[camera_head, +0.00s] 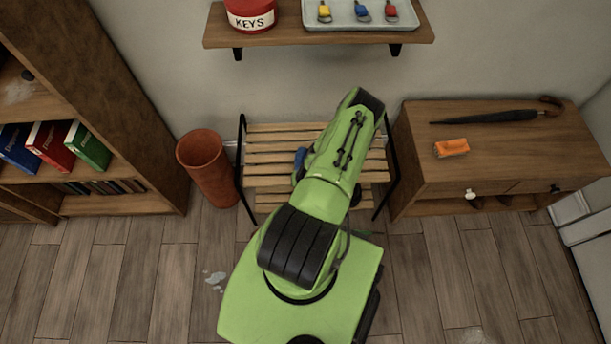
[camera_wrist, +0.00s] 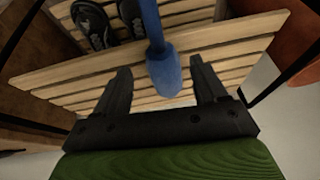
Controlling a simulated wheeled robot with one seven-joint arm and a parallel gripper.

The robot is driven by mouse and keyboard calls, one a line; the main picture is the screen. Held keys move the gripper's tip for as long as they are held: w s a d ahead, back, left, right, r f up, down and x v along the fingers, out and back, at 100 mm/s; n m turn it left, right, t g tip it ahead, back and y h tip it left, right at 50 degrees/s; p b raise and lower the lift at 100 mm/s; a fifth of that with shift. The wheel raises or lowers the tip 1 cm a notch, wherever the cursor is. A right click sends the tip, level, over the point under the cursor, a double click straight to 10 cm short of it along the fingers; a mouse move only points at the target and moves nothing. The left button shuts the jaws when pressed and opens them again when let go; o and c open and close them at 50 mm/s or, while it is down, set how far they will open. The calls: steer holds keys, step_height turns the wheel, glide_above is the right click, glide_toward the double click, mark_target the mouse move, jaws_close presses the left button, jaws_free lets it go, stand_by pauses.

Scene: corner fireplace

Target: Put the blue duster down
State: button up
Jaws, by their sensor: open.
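The blue duster (camera_wrist: 165,72) shows in the wrist view above the pale slats of a wooden rack (camera_wrist: 245,40). Its thin handle runs to the top edge and its wider end points toward my gripper. My gripper (camera_wrist: 161,68) is open, with one finger on each side of the duster and visible gaps to both. The duster appears to lie on the slats, but I cannot tell for certain that it touches them. In the head view a small blue part of the duster (camera_head: 300,158) shows over the rack (camera_head: 265,147), left of my arm, which hides the gripper.
Dark shoes (camera_wrist: 95,25) sit on the rack's lower level. A terracotta pot (camera_head: 208,170) stands left of the rack. A wooden cabinet (camera_head: 420,160) at right holds an umbrella (camera_head: 490,117) and an orange item (camera_head: 451,147). A wall shelf (camera_head: 290,38) is above.

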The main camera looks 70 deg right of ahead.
steer(key=p+v, duration=0.1)
steer(key=v, duration=0.4)
steer(key=shift+r, duration=0.1)
